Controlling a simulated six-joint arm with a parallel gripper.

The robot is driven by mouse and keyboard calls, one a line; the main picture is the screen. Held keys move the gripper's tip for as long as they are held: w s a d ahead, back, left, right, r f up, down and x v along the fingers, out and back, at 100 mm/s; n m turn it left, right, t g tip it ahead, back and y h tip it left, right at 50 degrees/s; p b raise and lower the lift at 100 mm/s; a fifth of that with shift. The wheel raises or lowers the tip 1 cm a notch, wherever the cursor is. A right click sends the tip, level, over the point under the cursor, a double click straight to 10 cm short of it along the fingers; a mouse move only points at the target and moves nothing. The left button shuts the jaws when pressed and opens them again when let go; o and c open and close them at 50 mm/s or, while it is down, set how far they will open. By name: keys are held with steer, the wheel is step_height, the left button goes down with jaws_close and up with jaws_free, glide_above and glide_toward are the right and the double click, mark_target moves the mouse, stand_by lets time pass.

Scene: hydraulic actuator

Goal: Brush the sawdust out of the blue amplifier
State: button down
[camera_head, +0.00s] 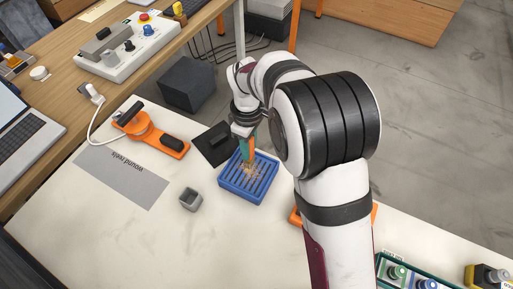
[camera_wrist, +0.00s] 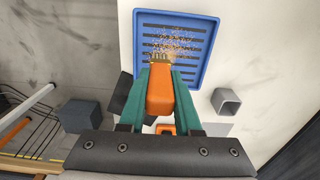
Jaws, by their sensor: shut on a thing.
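The blue amplifier (camera_head: 262,186) is a slotted, rimmed square unit on the white table. It also shows in the wrist view (camera_wrist: 201,72), with tan sawdust (camera_wrist: 178,42) scattered over its middle and toward its near edge. My gripper (camera_head: 247,150) points down over the amplifier. In the wrist view its green fingers (camera_wrist: 165,95) are shut on an orange brush (camera_wrist: 160,90). The brush's bristles (camera_wrist: 160,57) lie over the amplifier's slotted face among the sawdust; I cannot tell whether they touch it. My arm hides part of the table to the right.
A small grey open box (camera_head: 190,199) stands just left of the amplifier. A black plate (camera_head: 213,150) lies behind it. An orange tool with a cable (camera_head: 150,135) and a grey "wound reels" label (camera_head: 122,177) lie further left. A teal tray (camera_head: 392,275) is at front right.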

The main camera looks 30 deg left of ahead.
steer(key=shift+a, duration=0.6)
steer(key=shift+f, duration=0.15)
stand_by(0.8)
steer(key=shift+w, duration=0.1)
